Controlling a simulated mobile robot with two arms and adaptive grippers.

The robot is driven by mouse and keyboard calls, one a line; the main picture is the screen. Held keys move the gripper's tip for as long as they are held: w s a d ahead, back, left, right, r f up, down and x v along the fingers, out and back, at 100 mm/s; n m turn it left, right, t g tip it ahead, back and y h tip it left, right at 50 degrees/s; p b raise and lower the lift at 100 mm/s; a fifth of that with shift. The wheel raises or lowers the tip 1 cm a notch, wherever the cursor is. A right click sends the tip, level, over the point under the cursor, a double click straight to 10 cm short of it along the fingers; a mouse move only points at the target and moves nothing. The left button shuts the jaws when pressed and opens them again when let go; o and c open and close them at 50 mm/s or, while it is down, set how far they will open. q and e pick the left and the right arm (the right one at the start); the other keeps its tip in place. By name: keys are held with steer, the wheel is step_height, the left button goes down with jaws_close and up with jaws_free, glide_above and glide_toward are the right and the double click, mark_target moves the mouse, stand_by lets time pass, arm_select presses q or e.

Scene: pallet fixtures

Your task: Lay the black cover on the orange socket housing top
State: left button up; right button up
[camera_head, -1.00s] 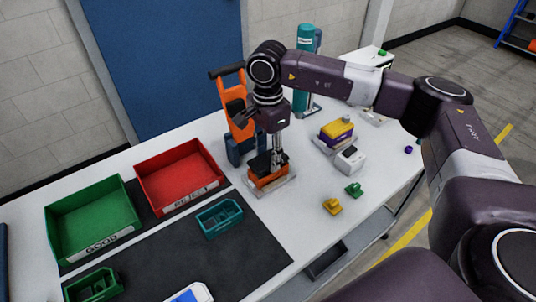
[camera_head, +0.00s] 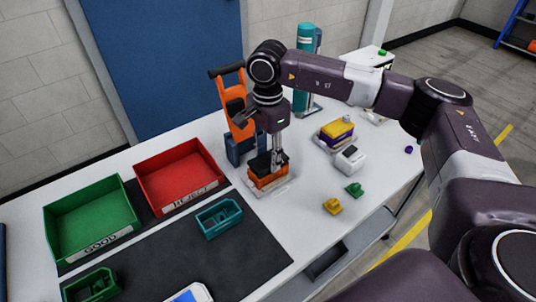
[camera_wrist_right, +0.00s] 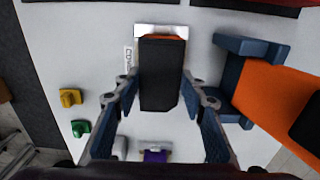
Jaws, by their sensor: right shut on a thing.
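The black cover (camera_head: 261,164) is in my right gripper (camera_head: 278,163), low over the orange socket housing (camera_head: 266,183) in the head view. The right wrist view shows the cover (camera_wrist_right: 160,80) between the two fingers, hiding most of the housing. A strip of the orange housing (camera_wrist_right: 162,37) shows past the cover's far end. The housing sits on a pale fixture plate (camera_wrist_right: 161,29). Whether the cover rests fully on the housing or a little above it, I cannot tell. My left gripper is not in view.
An orange-and-blue upright fixture (camera_head: 236,112) stands close behind the housing. A red bin (camera_head: 180,176), a green bin (camera_head: 92,218) and a teal tray (camera_head: 219,218) are to the left. A white device (camera_head: 350,159) and yellow and green clips (camera_head: 332,206) are to the right.

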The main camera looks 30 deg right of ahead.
mark_target(268, 159)
steer(key=shift+f+b, duration=0.55)
steer(key=shift+f, duration=0.1)
stand_by(0.4)
steer(key=o, duration=1.1)
steer(key=shift+r, duration=0.2)
step_height(268, 159, up, 12)
steer(key=shift+f, duration=0.2)
